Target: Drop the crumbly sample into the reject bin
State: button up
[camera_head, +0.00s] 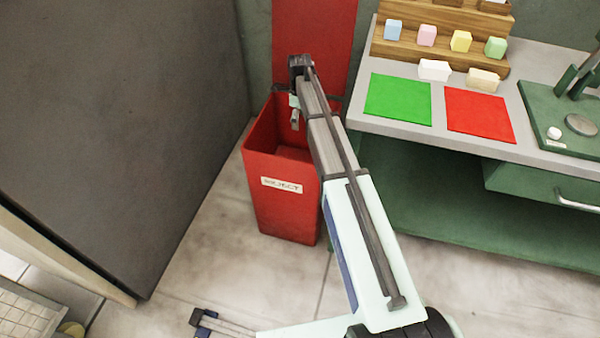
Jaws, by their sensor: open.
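The red reject bin (284,205) stands on the floor left of the bench, with a white label on its front. My arm reaches over it from the lower right. My gripper (295,122) hangs down over the bin's opening; it is small and partly hidden by my arm. It is open, and I see nothing held in it. The visible part of the bin's inside shows no sample, but my arm hides its right side. I cannot tell which foam piece, if any in view, is the crumbly sample.
A wooden stepped rack (405,50) holds blue (393,30), pink (427,36), yellow (461,41) and green (495,47) blocks. Green (398,99) and red (479,115) mats lie before it. A green press (560,125) stands right. A dark panel (110,120) fills the left.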

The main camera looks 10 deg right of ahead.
notch_tip(320, 180, up, 12)
jog(key=shift+f, duration=0.25)
dwell(0.5)
